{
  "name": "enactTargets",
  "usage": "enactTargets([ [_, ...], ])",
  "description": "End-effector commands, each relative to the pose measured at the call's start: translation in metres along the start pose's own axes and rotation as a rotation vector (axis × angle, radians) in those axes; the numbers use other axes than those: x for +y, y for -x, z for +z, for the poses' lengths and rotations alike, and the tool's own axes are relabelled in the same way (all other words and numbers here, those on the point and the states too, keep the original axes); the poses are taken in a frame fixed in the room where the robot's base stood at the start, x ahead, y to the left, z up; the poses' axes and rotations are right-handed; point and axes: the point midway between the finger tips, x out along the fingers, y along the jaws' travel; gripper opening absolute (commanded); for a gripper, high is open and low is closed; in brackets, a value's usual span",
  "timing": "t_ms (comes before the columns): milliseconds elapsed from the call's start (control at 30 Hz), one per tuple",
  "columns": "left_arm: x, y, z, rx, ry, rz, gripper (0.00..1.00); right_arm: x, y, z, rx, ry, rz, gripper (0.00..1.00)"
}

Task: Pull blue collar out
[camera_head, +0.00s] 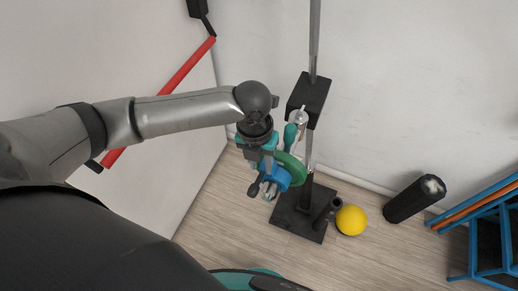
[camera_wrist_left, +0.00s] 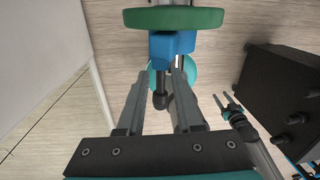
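The blue collar (camera_head: 280,179) sits against a green disc (camera_head: 292,168) on the rack's upright stand. In the left wrist view the blue collar (camera_wrist_left: 172,45) is just ahead of my left gripper (camera_wrist_left: 161,76), below the green disc (camera_wrist_left: 175,18). My left gripper's two fingers are apart, with a dark round-ended rod between or behind them. It also shows at the stand in the head view (camera_head: 268,188). Whether a finger touches the collar I cannot tell. My right gripper (camera_wrist_left: 233,105) shows in the left wrist view, low and apart from the collar, its fingers spread and empty.
The stand has a black base plate (camera_head: 299,224) and a black block (camera_head: 309,97) on its pole. A yellow ball (camera_head: 351,220) and a black cylinder (camera_head: 413,199) are on the floor to the right. A blue frame (camera_head: 482,235) stands at the far right.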

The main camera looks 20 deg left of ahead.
Motion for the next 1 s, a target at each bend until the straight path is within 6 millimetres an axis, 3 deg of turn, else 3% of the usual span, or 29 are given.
enactTargets([
  [100,0.0,-0.021,-0.001,0.003,0.001,0.001,0.35,-0.001,-0.002,0.0,0.0,0.0,-0.001,0.5],
  [300,0.0,-0.039,0.0,0.0,0.002,-0.001,0.35,-0.001,-0.004,0.0,0.001,0.0,-0.001,0.5],
  [667,0.0,-0.043,0.0,-0.001,0.0,0.0,0.35,-0.001,-0.004,0.0,0.001,0.0,-0.002,0.5],
  [1000,0.0,-0.043,0.0,-0.001,0.0,0.0,0.0,-0.001,-0.004,0.0,0.001,-0.001,-0.001,0.5],
])
